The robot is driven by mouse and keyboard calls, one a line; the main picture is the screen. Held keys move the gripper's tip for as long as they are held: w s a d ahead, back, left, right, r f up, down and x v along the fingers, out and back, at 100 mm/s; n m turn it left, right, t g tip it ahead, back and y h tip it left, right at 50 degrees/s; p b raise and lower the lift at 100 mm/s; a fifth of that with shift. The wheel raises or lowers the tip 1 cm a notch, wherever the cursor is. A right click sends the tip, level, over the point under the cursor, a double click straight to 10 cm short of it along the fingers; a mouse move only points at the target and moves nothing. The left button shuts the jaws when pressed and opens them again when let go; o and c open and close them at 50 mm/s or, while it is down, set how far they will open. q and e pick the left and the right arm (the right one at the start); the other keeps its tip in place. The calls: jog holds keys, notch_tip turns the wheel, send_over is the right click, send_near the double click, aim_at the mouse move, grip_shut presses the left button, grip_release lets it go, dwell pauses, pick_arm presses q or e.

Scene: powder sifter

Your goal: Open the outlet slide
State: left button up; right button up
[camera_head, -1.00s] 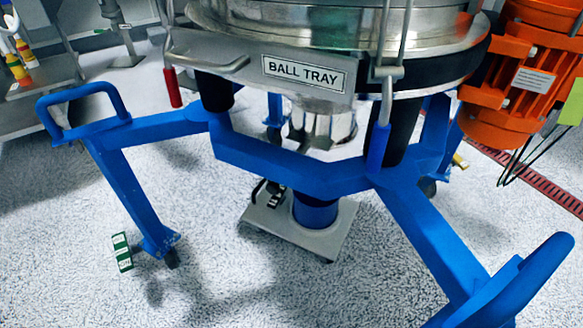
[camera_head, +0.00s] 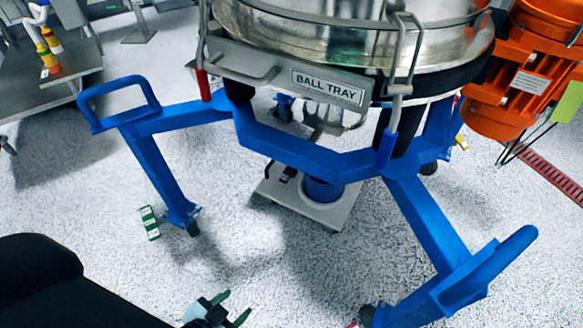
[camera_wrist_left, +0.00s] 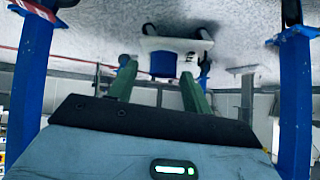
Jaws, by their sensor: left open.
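The sifter (camera_head: 345,45) is a round steel drum with a "BALL TRAY" label (camera_head: 327,86) on its front, on a blue frame (camera_head: 290,155). Under the drum, a metallic outlet part (camera_head: 325,122) shows behind the frame; I cannot make out the outlet slide on it. My left gripper (camera_head: 232,306) is at the bottom edge of the head view, in front of the frame and well apart from the outlet. It is open and empty. In the left wrist view its green fingers (camera_wrist_left: 158,68) are spread, with the stand base beyond them. My right gripper is not in view.
A pale stand base (camera_head: 305,205) with a blue column (camera_head: 323,190) is under the sifter. Blue frame legs with handles reach out left (camera_head: 118,100) and right (camera_head: 485,265). An orange motor (camera_head: 520,75) is at right. Open floor lies in front.

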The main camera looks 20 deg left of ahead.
pick_arm(q)
jog(key=w+r+t, duration=0.4)
jog(key=w+r, duration=0.2)
jog(key=w, duration=0.6)
jog(key=m+t+p, duration=0.2)
jog(key=t, duration=0.2)
send_near(290, 174)
jog(key=w, duration=0.3)
jog(key=shift+h, duration=0.3)
jog(key=w, duration=0.2)
jog(key=w+b, duration=0.1)
jog(key=w, duration=0.1)
jog(key=w+b, duration=0.1)
jog(key=w, duration=0.1)
jog(key=shift+d+f, duration=0.3)
jog(key=shift+f, duration=0.1)
jog(key=shift+w+d+r, duration=0.1)
jog(key=shift+w, duration=0.7)
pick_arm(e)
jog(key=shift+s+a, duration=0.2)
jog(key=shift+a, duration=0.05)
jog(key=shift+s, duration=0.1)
pick_arm(q)
jog(key=c, duration=0.4)
grip_shut()
jog(key=shift+s, duration=0.1)
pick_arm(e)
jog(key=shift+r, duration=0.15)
